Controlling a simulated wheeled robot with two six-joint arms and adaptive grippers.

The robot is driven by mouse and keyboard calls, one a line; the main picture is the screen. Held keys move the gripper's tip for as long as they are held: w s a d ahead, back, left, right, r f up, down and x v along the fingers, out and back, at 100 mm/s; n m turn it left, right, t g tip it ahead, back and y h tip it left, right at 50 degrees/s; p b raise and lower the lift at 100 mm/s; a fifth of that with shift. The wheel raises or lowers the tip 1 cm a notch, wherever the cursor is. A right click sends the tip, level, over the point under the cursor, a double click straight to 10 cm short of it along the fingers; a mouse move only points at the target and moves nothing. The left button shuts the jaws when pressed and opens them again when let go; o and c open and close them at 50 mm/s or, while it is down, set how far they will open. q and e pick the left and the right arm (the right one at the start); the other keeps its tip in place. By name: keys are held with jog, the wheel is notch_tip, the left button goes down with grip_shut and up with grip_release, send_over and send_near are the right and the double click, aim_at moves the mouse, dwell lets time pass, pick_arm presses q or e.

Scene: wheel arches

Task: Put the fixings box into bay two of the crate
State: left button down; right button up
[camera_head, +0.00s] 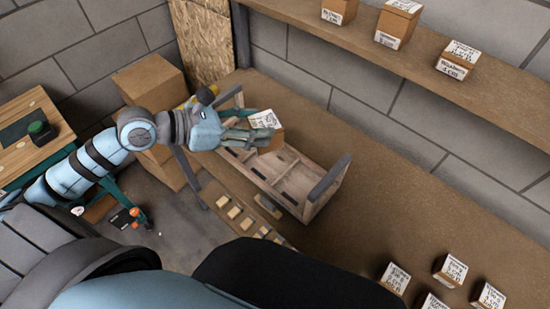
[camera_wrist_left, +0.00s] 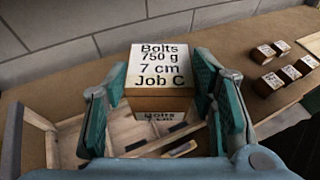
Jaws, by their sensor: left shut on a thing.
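My left gripper (camera_head: 258,137) is shut on a small brown cardboard box (camera_head: 264,119) with a white label. In the left wrist view this box (camera_wrist_left: 160,66) reads "Bolts 750 g 7 cm Job C" and sits between the two teal fingers. The open wooden crate (camera_head: 326,191) with dividers stands on the brown bench. The held box is over the crate's back part, and the arm hides some of the crate. In the left wrist view the crate (camera_wrist_left: 40,118) shows below the box. I cannot read any bay numbers. My right gripper is not in view.
Several labelled boxes (camera_head: 450,270) stand on the bench at lower right. More boxes (camera_head: 458,60) stand on the shelf (camera_head: 360,35) above. A strip with small wooden blocks (camera_head: 235,213) lies before the crate. Large cartons (camera_head: 150,80) are stacked at the left.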

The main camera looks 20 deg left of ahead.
pick_arm(q)
jog(key=w+a+n+t+y+p, duration=0.2)
jog(key=w+n, duration=0.1)
jog(key=w, duration=0.2)
pick_arm(e)
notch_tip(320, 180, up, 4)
jog(key=p, duration=0.1)
pick_arm(q)
jog(key=n+t+y+b, duration=0.1)
jog(key=n+y+b, duration=0.15)
jog(key=b, duration=0.75)
send_over(265, 168)
jog(key=shift+m, duration=0.35)
notch_tip(265, 168, down, 24)
jog(key=shift+r+p, duration=0.1)
jog(key=shift+p, duration=0.25)
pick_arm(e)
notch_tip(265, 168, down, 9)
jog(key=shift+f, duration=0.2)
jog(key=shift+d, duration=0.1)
pick_arm(q)
jog(key=c, duration=1.1)
grip_release()
jog(key=shift+f, duration=0.2)
jog(key=o, duration=0.4)
jog(key=shift+s, duration=0.1)
jog(key=shift+r, duration=0.1)
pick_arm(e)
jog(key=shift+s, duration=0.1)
